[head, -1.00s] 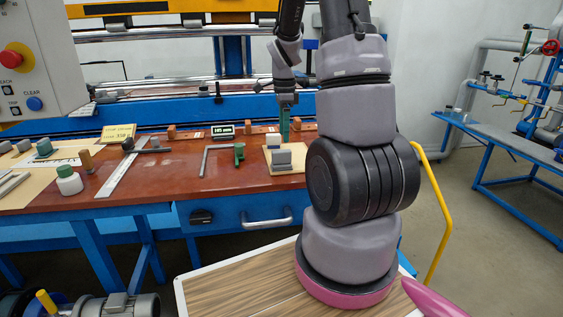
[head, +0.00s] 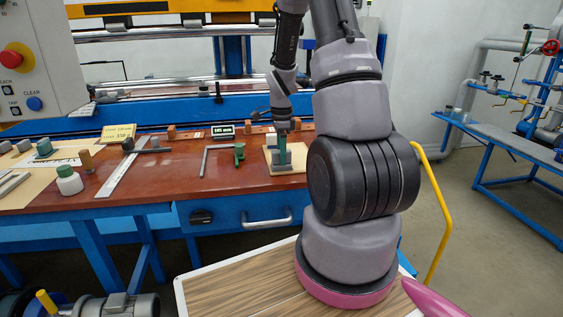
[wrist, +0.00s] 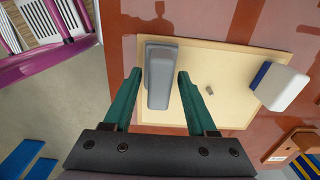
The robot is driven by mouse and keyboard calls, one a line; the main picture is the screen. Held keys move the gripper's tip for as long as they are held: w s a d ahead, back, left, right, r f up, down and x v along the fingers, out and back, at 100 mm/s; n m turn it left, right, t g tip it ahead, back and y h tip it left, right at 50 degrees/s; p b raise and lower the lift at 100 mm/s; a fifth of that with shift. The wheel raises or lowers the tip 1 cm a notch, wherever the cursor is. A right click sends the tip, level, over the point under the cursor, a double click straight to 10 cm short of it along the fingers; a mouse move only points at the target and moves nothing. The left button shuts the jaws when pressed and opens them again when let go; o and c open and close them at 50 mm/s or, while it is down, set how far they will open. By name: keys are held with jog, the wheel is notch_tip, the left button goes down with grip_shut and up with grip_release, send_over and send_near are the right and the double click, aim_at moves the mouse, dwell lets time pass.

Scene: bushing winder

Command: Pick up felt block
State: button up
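A grey block (wrist: 161,62), which looks like the felt block, lies on a tan board (wrist: 225,60) on the brown bench. It has a wider end and a narrower body. In the head view the grey block (head: 284,168) is partly hidden by my gripper (head: 282,148). In the wrist view my gripper (wrist: 158,77) is open, with one teal finger on each side of the grey block and visible gaps. I cannot tell how far the fingertips are above the board.
A green tool (head: 239,153) and an L-shaped rod (head: 205,158) lie left of the board. A blue press frame stands behind.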

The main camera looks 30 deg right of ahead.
grip_shut()
notch_tip(320, 180, up, 10)
jog(key=shift+r, duration=0.1)
dwell(0.4)
